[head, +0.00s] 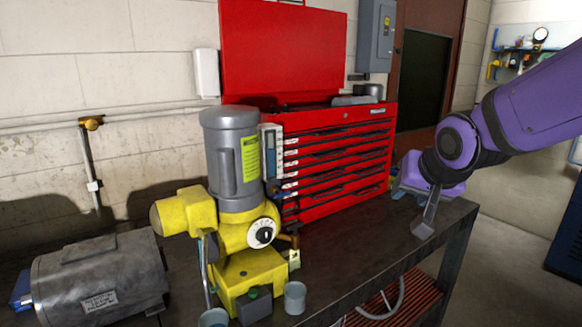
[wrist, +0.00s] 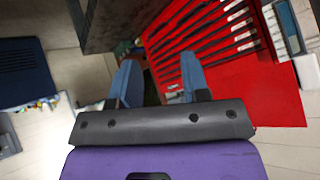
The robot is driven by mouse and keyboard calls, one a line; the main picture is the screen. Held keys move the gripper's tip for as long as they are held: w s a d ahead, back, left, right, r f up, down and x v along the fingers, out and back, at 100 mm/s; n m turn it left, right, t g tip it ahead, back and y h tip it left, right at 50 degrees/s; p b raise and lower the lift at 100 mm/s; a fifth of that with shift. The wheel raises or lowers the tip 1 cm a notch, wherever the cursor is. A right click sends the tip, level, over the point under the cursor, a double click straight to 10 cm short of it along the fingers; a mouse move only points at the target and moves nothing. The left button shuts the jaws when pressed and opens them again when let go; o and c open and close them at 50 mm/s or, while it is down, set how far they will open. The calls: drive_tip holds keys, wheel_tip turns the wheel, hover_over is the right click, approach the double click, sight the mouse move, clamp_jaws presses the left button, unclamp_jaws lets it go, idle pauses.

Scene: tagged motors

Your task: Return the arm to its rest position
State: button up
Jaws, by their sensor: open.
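My gripper (head: 410,208) hangs at the end of my purple arm on the right side of the head view, by the right end of the dark workbench (head: 370,248). In the wrist view my gripper (wrist: 158,80) shows two blue-grey fingers spread apart with nothing between them. A red tool chest (head: 335,160) with its lid up stands on the bench, left of my gripper; its drawers also show in the wrist view (wrist: 215,50). The fingers look apart from the chest.
A yellow machine with a grey motor (head: 225,150) stands at the bench's middle. A grey motor (head: 100,280) lies at the left. Open floor (head: 500,250) lies right of the bench.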

drive_tip(key=s+d+r+n+g, duration=0.1)
drive_tip(key=s+d, duration=0.3)
drive_tip(key=s, duration=0.6)
drive_tip(key=s+d+r+n+g, duration=0.1)
drive_tip(key=s+d, duration=0.3)
drive_tip(key=s, duration=0.5)
drive_tip(key=shift+s+r+n+g+h, duration=0.4)
drive_tip(key=shift+r+g, duration=0.2)
drive_tip(key=shift+r, duration=0.2)
